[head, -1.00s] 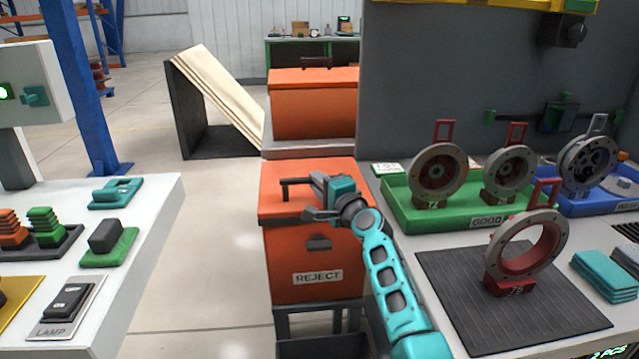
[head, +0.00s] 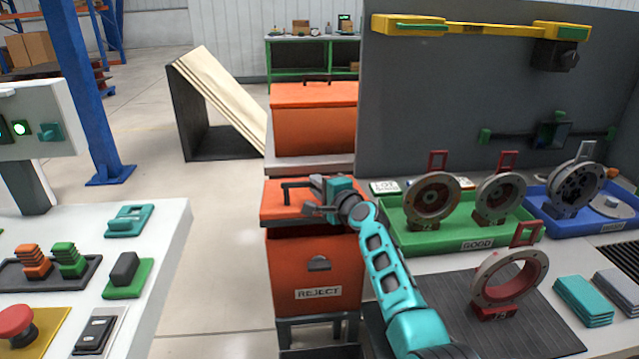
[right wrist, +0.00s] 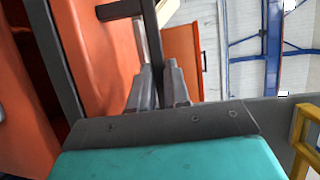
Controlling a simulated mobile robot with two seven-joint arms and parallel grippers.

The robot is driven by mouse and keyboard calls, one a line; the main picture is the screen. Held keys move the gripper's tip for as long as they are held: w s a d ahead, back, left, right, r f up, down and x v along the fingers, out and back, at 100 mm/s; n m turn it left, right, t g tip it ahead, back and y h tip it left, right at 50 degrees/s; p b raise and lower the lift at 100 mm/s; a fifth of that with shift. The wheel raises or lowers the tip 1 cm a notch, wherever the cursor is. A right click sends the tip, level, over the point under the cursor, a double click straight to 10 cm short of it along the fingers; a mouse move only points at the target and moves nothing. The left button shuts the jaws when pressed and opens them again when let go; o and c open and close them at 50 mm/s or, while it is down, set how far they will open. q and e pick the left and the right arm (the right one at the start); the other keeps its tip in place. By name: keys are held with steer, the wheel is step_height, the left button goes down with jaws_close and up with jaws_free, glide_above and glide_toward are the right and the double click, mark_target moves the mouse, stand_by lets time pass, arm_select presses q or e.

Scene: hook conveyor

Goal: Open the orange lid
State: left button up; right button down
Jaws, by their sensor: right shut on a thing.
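The orange lid (head: 278,212) sits on the orange REJECT box (head: 290,270) in the middle of the head view. Its front edge is raised, with a dark gap between lid and box. My right gripper (head: 314,195) is shut on the lid's dark handle (head: 288,190). In the right wrist view the gripper fingers (right wrist: 158,80) close on the dark handle bar (right wrist: 152,35), beside the orange lid face (right wrist: 105,60). The far end of the handle is partly hidden by the gripper. My left gripper is out of view.
A second orange box (head: 312,125) stands behind on a ledge. A green GOOD tray (head: 470,242) with ring parts and a dark mat (head: 500,330) lie right of my arm. A white control table (head: 165,245) is left, with open floor (head: 225,240) between.

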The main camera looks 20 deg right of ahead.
steer(key=shift+m+g, duration=0.3)
steer(key=shift+g, duration=0.3)
steer(key=r+p, duration=0.1)
steer(key=w+r+p, duration=0.1)
steer(key=r, duration=0.1)
steer(key=w+r, duration=0.1)
steer(key=shift+w+d+r+p, duration=0.15)
steer(key=shift+d+r+p, duration=0.15)
steer(key=shift+p, duration=0.1)
steer(key=shift+w+d+r+m+g+p, duration=0.1)
steer(key=shift+w+d+r+m+g, duration=0.1)
steer(key=shift+w+r+g, duration=0.35)
steer(key=shift+w+d+r+m+g+p, duration=0.1)
steer(key=shift+w+d+r+g, duration=0.15)
steer(key=shift+w+r, duration=0.45)
steer(key=shift+w+d+r+m+g+p, duration=0.1)
steer(key=shift+w+d+r+g, duration=0.05)
steer(key=shift+w+r+g, duration=0.5)
steer(key=shift+f, duration=0.1)
steer(key=c, duration=1.1)
jaws_free()
steer(key=shift+f, duration=0.1)
steer(key=shift+c, duration=0.2)
steer(key=shift+v, duration=6.45)
